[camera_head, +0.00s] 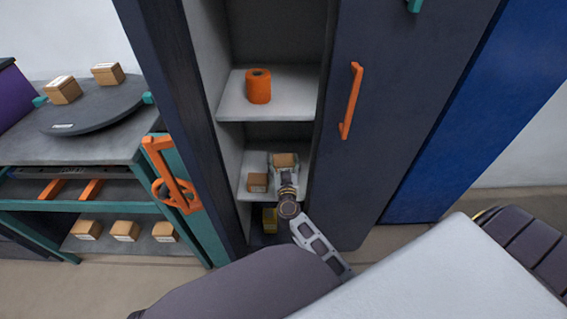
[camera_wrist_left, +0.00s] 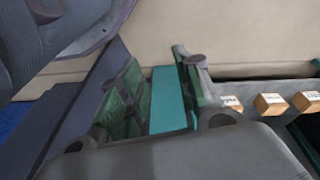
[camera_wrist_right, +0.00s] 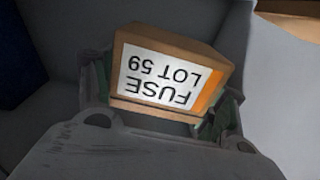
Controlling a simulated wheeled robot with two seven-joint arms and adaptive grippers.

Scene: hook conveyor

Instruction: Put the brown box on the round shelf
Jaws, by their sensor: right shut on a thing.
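My right gripper (camera_head: 285,168) is inside the open cabinet, at the lower light shelf. It is shut on a brown box (camera_head: 285,159), whose label reads "FUSE LOT 59" in the right wrist view (camera_wrist_right: 165,75). The right gripper's fingers (camera_wrist_right: 160,100) are on either side of the box. A round dark shelf (camera_head: 110,112) sits on the workbench at the left, with two brown boxes (camera_head: 63,90) (camera_head: 107,73) on it. My left gripper (camera_wrist_left: 160,95) shows only in its wrist view. Its fingers are apart, with no held object visible between them.
Another brown box (camera_head: 257,182) sits beside my right gripper. An orange roll (camera_head: 258,86) is on the shelf above; a yellow object (camera_head: 269,221) is below. Several boxes (camera_head: 125,230) sit low left.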

